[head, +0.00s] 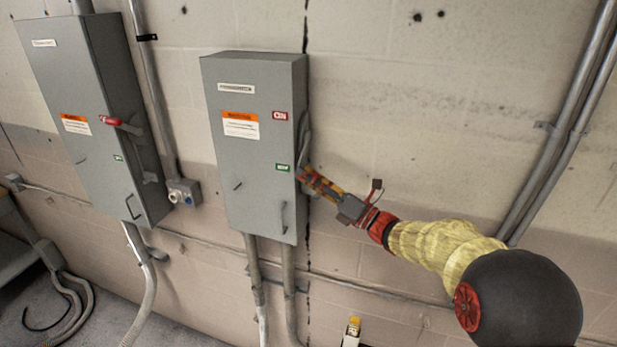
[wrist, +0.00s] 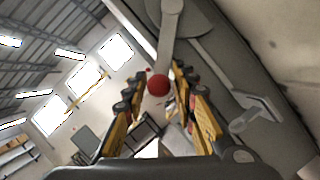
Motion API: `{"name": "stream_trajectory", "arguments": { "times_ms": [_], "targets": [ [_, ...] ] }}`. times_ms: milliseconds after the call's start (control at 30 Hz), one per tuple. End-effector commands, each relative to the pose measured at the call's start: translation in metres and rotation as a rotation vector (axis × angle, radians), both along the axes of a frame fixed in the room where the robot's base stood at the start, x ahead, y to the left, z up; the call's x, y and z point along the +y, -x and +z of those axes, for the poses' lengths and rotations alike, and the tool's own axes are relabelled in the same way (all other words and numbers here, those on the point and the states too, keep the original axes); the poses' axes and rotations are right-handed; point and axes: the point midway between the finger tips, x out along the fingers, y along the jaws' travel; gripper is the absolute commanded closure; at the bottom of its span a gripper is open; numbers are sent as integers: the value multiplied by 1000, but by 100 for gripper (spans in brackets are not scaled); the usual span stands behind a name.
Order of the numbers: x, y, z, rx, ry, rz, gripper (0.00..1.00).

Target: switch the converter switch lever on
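A grey switch box (head: 262,150) hangs on the wall in the head view, with a red ON label (head: 280,115) above a green label (head: 283,168) near its right edge. In the wrist view a grey lever (wrist: 170,35) on the box's side ends in a red ball knob (wrist: 158,86). My gripper (head: 306,174) is at the right side of this box, level with the green label. In the wrist view my gripper (wrist: 160,78) is open, its fingers on either side of the knob. I cannot tell whether they touch it. The knob is hidden in the head view.
A second grey box (head: 95,120) with a red-handled lever (head: 120,124) hangs to the left. Conduits run below the boxes and up the wall at right (head: 565,130). A grey latch handle (wrist: 255,105) lies right of my fingers in the wrist view.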

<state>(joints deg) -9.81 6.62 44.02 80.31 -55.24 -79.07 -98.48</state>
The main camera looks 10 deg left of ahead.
Motion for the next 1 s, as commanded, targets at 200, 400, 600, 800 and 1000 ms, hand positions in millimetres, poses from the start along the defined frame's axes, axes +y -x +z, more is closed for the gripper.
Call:
{"name": "stream_trajectory", "arguments": {
  "times_ms": [200,400,600,800,1000],
  "targets": [
    [0,0,0,0,0,0,87],
    [0,0,0,0,0,0,98],
    [0,0,0,0,1,-1,100],
    [0,0,0,0,1,-1,100],
    [0,0,0,1,0,0,100]
  ]
}}
